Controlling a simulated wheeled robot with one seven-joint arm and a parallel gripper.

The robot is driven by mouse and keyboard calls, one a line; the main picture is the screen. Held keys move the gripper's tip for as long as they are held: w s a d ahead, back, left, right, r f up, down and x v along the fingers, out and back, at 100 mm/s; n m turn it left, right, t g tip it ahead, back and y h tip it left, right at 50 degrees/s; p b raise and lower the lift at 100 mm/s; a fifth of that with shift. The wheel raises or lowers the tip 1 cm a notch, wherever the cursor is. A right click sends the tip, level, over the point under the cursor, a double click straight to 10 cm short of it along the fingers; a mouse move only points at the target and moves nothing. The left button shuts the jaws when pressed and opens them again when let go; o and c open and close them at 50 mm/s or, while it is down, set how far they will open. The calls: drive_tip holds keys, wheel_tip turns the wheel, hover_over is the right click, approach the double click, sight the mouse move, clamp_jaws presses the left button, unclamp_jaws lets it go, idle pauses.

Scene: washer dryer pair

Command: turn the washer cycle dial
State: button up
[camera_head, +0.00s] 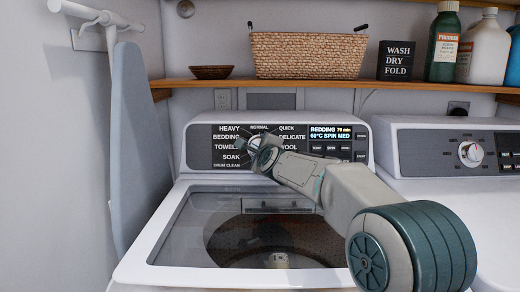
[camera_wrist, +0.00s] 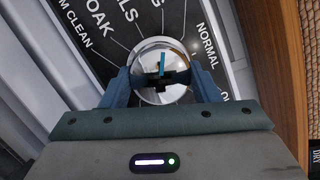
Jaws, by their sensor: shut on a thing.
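The washer (camera_head: 160,236) stands at the centre of the head view with its lid down. Its cycle dial is a round silver knob (camera_wrist: 150,97) on the dark control panel (camera_head: 200,147), with cycle names around it. The washer's display (camera_head: 330,132) reads "BEDDING" and "60°C SPIN MED". My gripper (camera_head: 262,150) is at the dial and covers most of it in the head view. In the wrist view, the two blue fingers (camera_wrist: 160,90) are closed on the dial's sides. A blue mark shows on the dial face, between NORMAL and TOWELS lettering.
A second machine (camera_head: 420,160) with its own dial (camera_head: 471,153) stands at the right. A shelf (camera_head: 210,84) above holds a wicker basket (camera_head: 308,55), a sign (camera_head: 396,60) and bottles (camera_head: 443,45). An ironing board (camera_head: 126,150) leans at the left wall.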

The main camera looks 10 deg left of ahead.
idle(0.4)
drive_tip(key=o, duration=1)
drive_tip(key=shift+s, duration=0.15)
drive_tip(key=b+v, duration=0.4)
drive_tip(key=v, duration=0.9)
drive_tip(key=shift+s+d, duration=0.1)
drive_tip(key=shift+s, duration=0.15)
drive_tip(key=shift+r, duration=0.1)
